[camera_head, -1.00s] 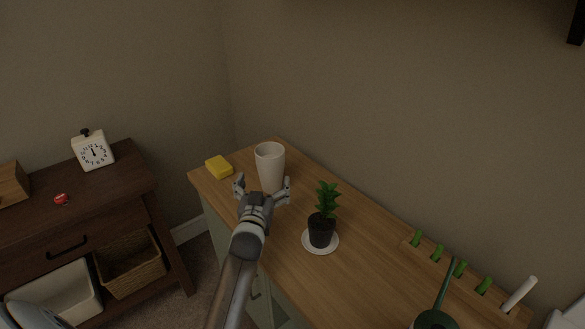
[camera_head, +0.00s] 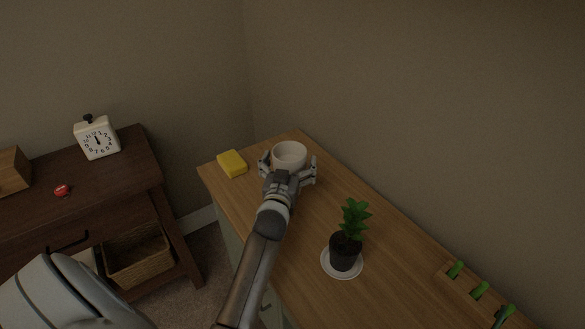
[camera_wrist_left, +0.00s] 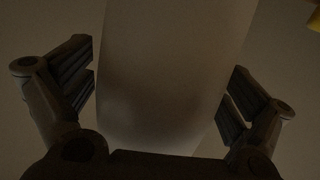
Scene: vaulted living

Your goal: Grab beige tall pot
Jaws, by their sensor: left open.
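The beige tall pot (camera_head: 289,153) stands upright at the far end of the wooden counter. In the head view my left gripper hides its lower part, and only the rim and upper wall show. My left gripper (camera_head: 287,168) is open, with one finger on each side of the pot. In the left wrist view the pot (camera_wrist_left: 172,75) fills the middle between the two open fingers (camera_wrist_left: 160,95). A gap shows beside the left finger; the right finger is close to the wall. My right gripper is not in view.
A yellow sponge (camera_head: 232,164) lies just left of the pot. A potted plant (camera_head: 345,249) on a white saucer (camera_head: 329,262) stands nearer on the counter (camera_head: 318,222). Walls rise behind the counter.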

